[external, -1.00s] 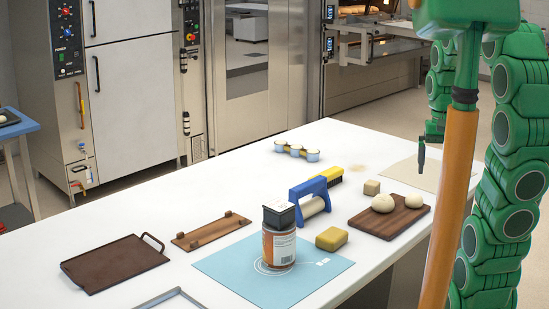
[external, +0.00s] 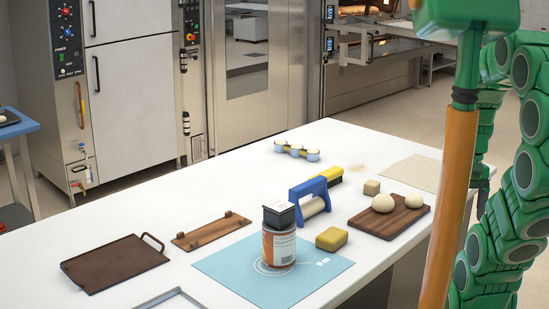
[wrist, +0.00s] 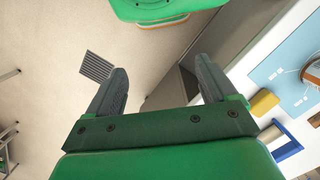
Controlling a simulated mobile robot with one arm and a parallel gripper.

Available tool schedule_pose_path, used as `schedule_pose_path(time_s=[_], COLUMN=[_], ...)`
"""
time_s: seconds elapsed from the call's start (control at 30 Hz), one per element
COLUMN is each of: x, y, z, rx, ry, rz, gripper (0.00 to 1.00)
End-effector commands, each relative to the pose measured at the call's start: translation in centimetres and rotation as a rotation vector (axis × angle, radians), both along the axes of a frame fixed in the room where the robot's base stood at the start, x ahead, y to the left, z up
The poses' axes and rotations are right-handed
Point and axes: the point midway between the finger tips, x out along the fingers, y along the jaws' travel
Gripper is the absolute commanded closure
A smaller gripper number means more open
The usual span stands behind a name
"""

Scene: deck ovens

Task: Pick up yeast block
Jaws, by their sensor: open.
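A small beige block (external: 371,187), which looks like the yeast block, sits on the white table between the blue-handled tool and the wooden board. A larger yellow block (external: 331,238) lies nearer, at the blue mat's edge; it also shows in the wrist view (wrist: 263,102). I cannot make out the beige block in the wrist view. My gripper (wrist: 160,72) is open, with nothing between its fingers. It is over the floor beside the table's right edge, apart from both blocks. In the external view it is partly hidden behind the orange post.
A wooden board (external: 370,222) carries two dough balls. A blue-handled tool (external: 309,190), a yellow brush (external: 331,174) and a jar (external: 279,243) on a blue mat (external: 225,262) stand close by.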

Motion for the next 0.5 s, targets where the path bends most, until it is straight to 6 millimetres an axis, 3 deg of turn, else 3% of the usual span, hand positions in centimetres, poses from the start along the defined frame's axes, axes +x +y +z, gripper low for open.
schedule_pose_path(time_s=[0.33,0.5], x=[0.1,1.7], y=[0.1,1.9], z=[0.0,-0.3], rx=[0.005,0.063], ry=[0.001,0.005], rz=[-0.003,-0.029], gripper=[0.22,0.22])
